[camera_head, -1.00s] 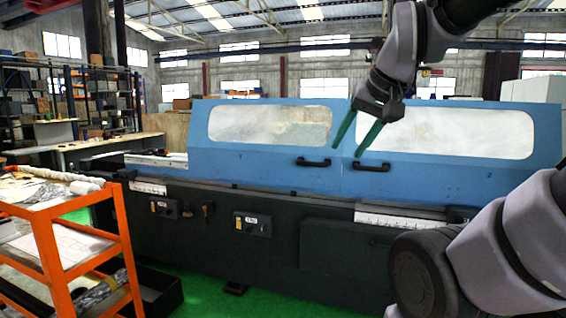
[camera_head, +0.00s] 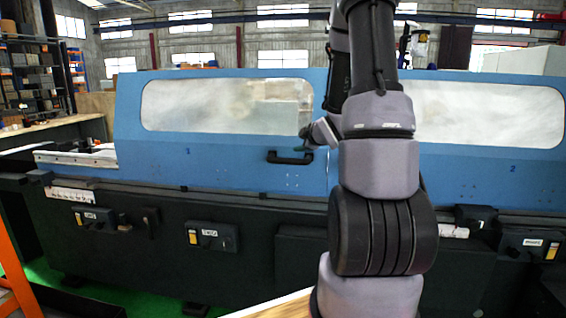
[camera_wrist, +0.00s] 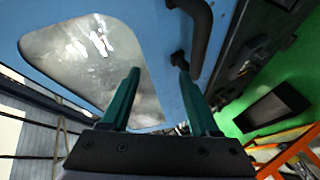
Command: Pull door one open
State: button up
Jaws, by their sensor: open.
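Door one (camera_head: 215,140) is the left blue panel of the grinder, marked 1, with a long cloudy window. It looks shut, its right edge meeting door two. Its black bar handle (camera_head: 290,157) sits low near that edge; in the wrist view the handle (camera_wrist: 202,35) lies beyond the right fingertip. My gripper (camera_wrist: 159,70) is open, its green fingers apart, with no handle visible between them. In the head view my gripper (camera_head: 302,147) is close to the handle's right end, partly hidden by my arm. Contact with the handle cannot be told.
Door two (camera_head: 480,165), marked 2, is to the right, partly behind my arm. The dark machine base (camera_head: 140,235) with control boxes runs below the doors. An orange cart (camera_head: 15,280) stands at the lower left. Green floor shows at the lower left.

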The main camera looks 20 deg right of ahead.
aim_at(291, 162)
notch_tip(291, 162, down, 8)
jog(key=n+t+y, duration=0.1)
jog(key=n, duration=0.1)
jog(key=n+y, duration=0.2)
jog(key=n, duration=0.1)
jog(key=shift+d+r+n+t, duration=0.1)
jog(key=shift+d+n+t, duration=0.05)
jog(key=shift+n+t, duration=0.2)
jog(key=shift+a+f+n+y, duration=0.2)
jog(key=shift+f+n+y, duration=0.2)
jog(key=shift+y, duration=0.1)
jog(key=x, duration=1)
jog(key=shift+w+r, duration=0.15)
jog(key=shift+r, duration=0.05)
grip_shut()
